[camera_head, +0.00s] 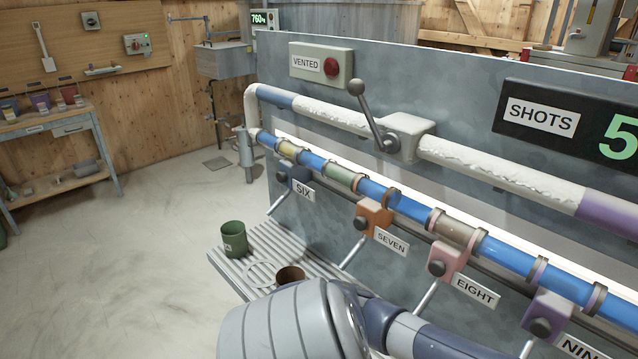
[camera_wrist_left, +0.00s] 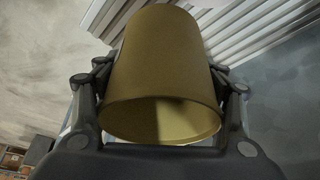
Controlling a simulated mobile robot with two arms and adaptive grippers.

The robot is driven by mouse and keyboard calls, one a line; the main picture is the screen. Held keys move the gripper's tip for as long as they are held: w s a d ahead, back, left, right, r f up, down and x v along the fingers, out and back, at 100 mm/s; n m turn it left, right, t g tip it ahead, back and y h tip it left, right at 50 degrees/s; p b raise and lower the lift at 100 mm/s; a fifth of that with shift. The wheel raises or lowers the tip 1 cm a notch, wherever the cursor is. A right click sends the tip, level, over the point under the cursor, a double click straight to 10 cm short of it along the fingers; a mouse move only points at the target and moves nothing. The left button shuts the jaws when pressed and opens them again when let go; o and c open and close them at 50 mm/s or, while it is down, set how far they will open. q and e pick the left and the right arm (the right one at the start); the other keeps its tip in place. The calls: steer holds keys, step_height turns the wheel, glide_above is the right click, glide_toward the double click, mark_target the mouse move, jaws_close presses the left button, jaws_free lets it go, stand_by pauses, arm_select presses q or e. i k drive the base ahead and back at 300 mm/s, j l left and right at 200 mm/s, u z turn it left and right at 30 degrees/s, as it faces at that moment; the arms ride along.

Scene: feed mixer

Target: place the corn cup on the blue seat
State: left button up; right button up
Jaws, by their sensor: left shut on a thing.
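In the left wrist view, my left gripper (camera_wrist_left: 160,100) is shut on a mustard-yellow cup (camera_wrist_left: 155,55), with a finger on each side of it. The cup's open mouth faces the camera. My left gripper's fingers are hidden there. My right gripper is not in view.
A dark green cup (camera_head: 234,239) stands on the ridged grey rack (camera_head: 222,262). A pale ring (camera_head: 262,275) lies on the rack between the two cups. The grey panel (camera_head: 330,215) with pipes and levers rises on the right.

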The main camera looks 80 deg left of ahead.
mark_target(262, 273)
steer(key=k+j, duration=0.25)
steer(key=j, duration=0.2)
steer(key=k+j, duration=0.3)
steer(key=j, duration=0.15)
steer(key=k+j, duration=0.25)
steer(key=j, duration=0.2)
steer(key=k+j, duration=0.3)
steer(key=j, duration=0.15)
steer(key=k+j, duration=0.25)
steer(key=j, duration=0.2)
steer(key=k+j, duration=0.3)
steer(key=j, duration=0.15)
